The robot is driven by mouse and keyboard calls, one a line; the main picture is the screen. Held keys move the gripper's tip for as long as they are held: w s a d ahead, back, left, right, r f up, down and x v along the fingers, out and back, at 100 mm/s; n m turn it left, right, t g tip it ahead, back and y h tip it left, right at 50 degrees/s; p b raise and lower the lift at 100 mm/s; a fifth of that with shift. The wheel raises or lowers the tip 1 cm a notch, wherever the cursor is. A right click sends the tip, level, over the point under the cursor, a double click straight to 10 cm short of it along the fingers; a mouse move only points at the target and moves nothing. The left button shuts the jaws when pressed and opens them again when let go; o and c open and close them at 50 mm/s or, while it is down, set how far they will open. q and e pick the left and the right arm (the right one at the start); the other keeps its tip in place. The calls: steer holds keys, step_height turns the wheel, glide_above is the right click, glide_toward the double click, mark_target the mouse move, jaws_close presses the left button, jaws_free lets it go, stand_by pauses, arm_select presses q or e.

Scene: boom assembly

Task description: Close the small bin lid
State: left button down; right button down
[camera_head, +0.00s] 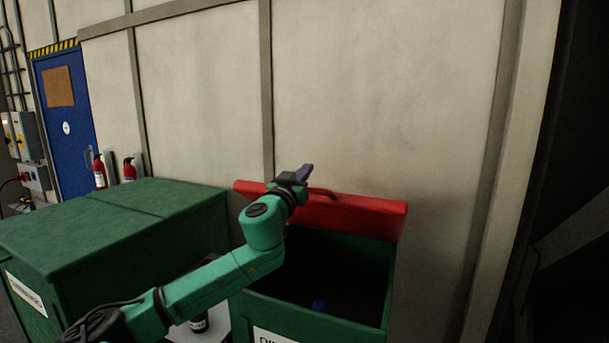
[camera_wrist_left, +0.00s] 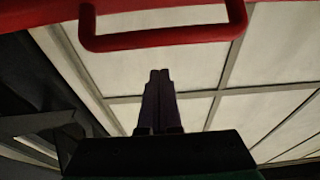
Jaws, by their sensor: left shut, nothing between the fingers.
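The small bin (camera_head: 262,312) is green and stands against the wall at the lower middle right of the head view. Its red lid (camera_head: 365,215) is open, standing up at the bin's back edge near the wall. A red handle (camera_head: 324,193) shows on the lid, and in the left wrist view the handle (camera_wrist_left: 165,40) crosses the top of the picture. My left gripper (camera_head: 306,170) is shut and empty, by the lid's upper edge left of the handle. In the left wrist view its fingertips (camera_wrist_left: 160,73) point up, just short of the handle in the picture. My right gripper is out of view.
A larger green bin (camera_head: 115,215) with a closed lid stands to the left. A dark bottle-like object (camera_head: 199,323) stands between the bins, below my arm. The pale wall (camera_head: 385,90) is close behind.

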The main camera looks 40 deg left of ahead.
arm_select(q)
steer(key=shift+w+a+r+p, duration=0.15)
steer(key=shift+w+r+p, duration=0.2)
steer(key=shift+w, duration=0.1)
steer(key=shift+s+f+b, duration=0.2)
steer(key=shift+f+b, duration=0.1)
steer(key=shift+f, duration=0.9)
steer(key=shift+s+d+f, duration=0.2)
steer(key=shift+s+f, duration=0.15)
steer(key=shift+f, duration=0.15)
steer(key=shift+s+d+f, duration=0.15)
steer(key=shift+s+f, duration=0.15)
steer(key=shift+f, duration=0.15)
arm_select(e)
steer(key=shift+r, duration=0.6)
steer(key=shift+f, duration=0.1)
